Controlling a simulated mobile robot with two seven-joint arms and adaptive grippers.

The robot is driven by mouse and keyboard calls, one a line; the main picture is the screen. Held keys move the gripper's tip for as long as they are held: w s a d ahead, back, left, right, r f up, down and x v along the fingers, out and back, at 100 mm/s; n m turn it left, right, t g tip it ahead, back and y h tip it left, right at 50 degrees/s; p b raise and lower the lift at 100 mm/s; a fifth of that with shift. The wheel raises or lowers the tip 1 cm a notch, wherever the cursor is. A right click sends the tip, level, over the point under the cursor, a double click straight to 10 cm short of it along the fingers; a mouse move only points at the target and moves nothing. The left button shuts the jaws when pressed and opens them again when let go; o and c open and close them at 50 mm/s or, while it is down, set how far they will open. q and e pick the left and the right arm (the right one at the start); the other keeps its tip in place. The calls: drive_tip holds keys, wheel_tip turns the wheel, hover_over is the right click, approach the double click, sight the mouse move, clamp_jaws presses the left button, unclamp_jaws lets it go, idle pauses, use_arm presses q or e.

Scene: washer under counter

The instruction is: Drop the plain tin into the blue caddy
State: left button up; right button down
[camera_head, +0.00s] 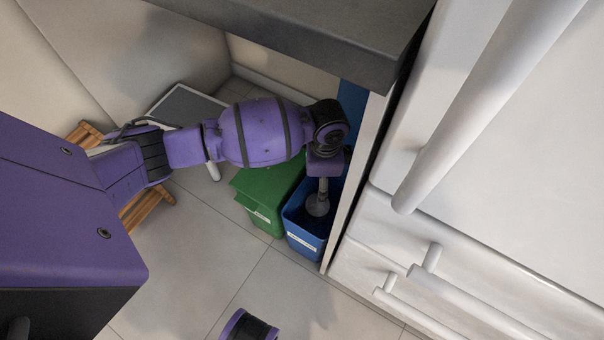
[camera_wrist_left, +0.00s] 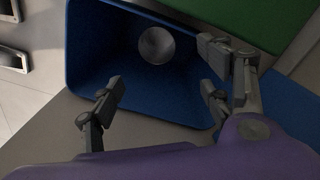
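The blue caddy (camera_head: 304,240) stands on the floor under the counter, open at the top. It fills much of the left wrist view (camera_wrist_left: 88,60). A plain round grey tin (camera_wrist_left: 155,45) shows inside the caddy's walls in that view, apart from my fingers; whether it rests on the bottom I cannot tell. A grey round shape, likely the tin (camera_head: 317,206), shows in the caddy in the head view. My left gripper (camera_wrist_left: 160,90) points down over the caddy, its fingers spread with nothing between them. My right gripper is not in view.
A green bin (camera_head: 262,205) stands directly left of the caddy. A white panel edge and white cabinet front (camera_head: 440,255) with handles are close on the right. The dark counter (camera_head: 330,35) overhangs behind. A wooden slatted item (camera_head: 148,207) lies left.

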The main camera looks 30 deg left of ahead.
use_arm(q)
drive_tip(key=shift+w, duration=0.1)
wheel_tip(320, 180, up, 12)
idle(0.6)
idle(0.4)
